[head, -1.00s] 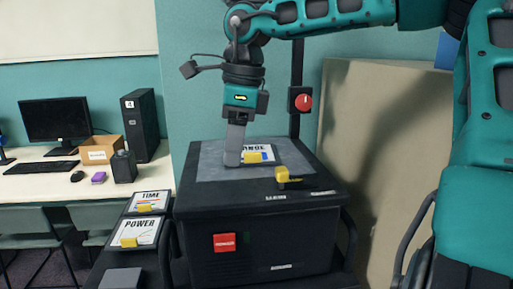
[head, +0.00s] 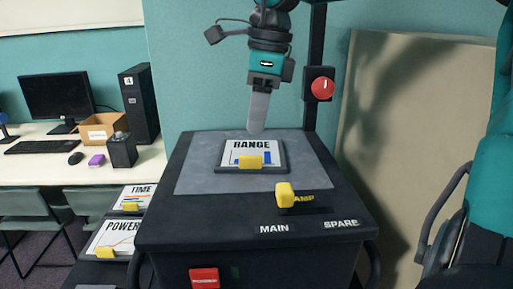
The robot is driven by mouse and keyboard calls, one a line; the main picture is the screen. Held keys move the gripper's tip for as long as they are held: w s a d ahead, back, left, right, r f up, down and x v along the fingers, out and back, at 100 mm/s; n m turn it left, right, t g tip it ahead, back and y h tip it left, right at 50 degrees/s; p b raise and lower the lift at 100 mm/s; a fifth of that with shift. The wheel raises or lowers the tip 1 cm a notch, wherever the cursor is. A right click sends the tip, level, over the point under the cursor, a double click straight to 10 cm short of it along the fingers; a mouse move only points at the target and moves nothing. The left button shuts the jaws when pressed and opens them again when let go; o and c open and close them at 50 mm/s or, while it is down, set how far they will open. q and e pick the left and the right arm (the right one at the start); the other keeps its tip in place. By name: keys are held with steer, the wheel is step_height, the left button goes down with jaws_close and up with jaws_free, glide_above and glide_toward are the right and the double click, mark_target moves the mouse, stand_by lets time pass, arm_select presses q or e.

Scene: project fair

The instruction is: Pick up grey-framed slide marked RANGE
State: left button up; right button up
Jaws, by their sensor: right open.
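The grey-framed slide marked RANGE (head: 252,149) lies on the grey top plate of the black box, with a yellow tab at its front edge. My right gripper (head: 257,128) points down just behind the slide's far edge. It is open, holds nothing and appears apart from the slide. Only one broad finger face shows clearly, so the gap between the fingers is hidden. My left gripper is not in view.
A yellow lever marked LAMP (head: 285,195) stands in front of the slide. A red knob (head: 322,89) is on the post behind. Slides marked TIME (head: 135,196) and POWER (head: 113,237) sit lower left. The grey plate (head: 200,170) is otherwise bare.

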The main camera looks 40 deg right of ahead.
mark_target(250, 156)
steer(key=f, duration=0.5)
steer(key=a+f, duration=0.1)
steer(key=f, duration=0.1)
steer(key=shift+w+f, duration=0.2)
steer(key=shift+w, duration=0.1)
jaws_close()
